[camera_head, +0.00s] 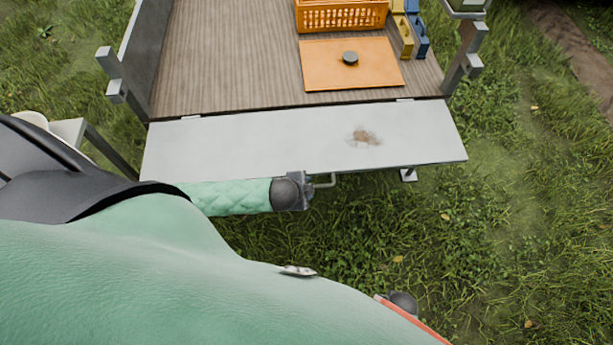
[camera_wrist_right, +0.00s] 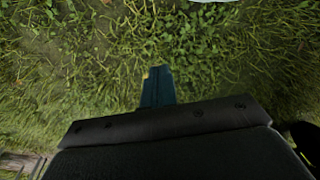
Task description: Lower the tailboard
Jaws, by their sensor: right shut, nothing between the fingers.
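The tailboard (camera_head: 260,145) is a pale grey panel along the near end of the trailer bed, with a brown smudge near its right half. It is folded outward from the bed edge; its exact angle is hard to tell from above. My right gripper (camera_wrist_right: 157,86) is shut and empty above grass in the right wrist view.
The wooden trailer bed (camera_head: 220,60) carries an orange crate (camera_head: 342,18), an orange board (camera_head: 325,68) with a dark round knob, and yellow and blue bins (camera_head: 420,45). Posts stand at both rear corners. Grass (camera_head: 520,220) is open to the right.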

